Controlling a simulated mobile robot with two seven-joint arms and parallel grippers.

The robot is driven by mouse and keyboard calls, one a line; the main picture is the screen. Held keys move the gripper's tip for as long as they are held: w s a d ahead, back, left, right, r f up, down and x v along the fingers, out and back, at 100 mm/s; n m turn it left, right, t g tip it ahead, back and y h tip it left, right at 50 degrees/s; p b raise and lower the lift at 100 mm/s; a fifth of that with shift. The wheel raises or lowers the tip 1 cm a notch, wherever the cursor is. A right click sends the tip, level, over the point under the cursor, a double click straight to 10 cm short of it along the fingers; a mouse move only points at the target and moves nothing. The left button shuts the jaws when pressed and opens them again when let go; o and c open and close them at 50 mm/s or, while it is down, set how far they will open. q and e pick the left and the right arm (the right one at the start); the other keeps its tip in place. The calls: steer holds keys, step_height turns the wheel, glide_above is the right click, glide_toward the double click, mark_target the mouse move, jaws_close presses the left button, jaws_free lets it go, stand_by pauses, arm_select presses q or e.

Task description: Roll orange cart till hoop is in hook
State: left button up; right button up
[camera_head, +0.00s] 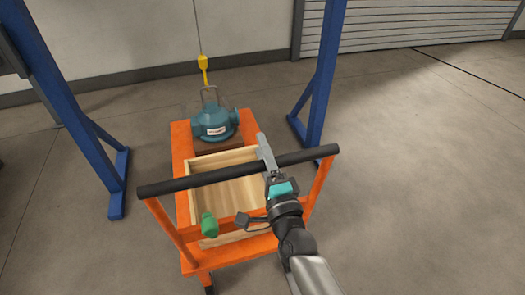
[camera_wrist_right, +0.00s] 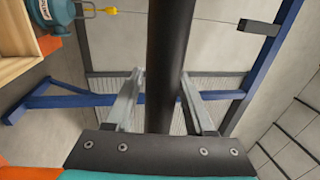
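The orange cart (camera_head: 181,145) stands in the middle of the head view and carries a teal pump (camera_head: 214,121) on a brown block. A grey hoop (camera_head: 209,92) rises from the pump's top. The yellow hook (camera_head: 203,66) hangs on a cable just above and behind the hoop; I cannot tell whether they touch. My right gripper (camera_head: 264,147) is at the cart's black handle bar (camera_head: 222,174). In the wrist view the bar (camera_wrist_right: 168,50) passes between the fingers (camera_wrist_right: 163,85), with gaps on both sides. The pump (camera_wrist_right: 52,14) and hook (camera_wrist_right: 92,11) show upper left. My left gripper is not in view.
Blue gantry legs (camera_head: 68,100) and (camera_head: 318,85) stand left and right of the cart, with feet on the floor. A wooden tray (camera_head: 232,195) sits on the cart, with a green object (camera_head: 209,225) near its front. Clear floor lies to the right.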

jaws_close()
stand_by(1.1)
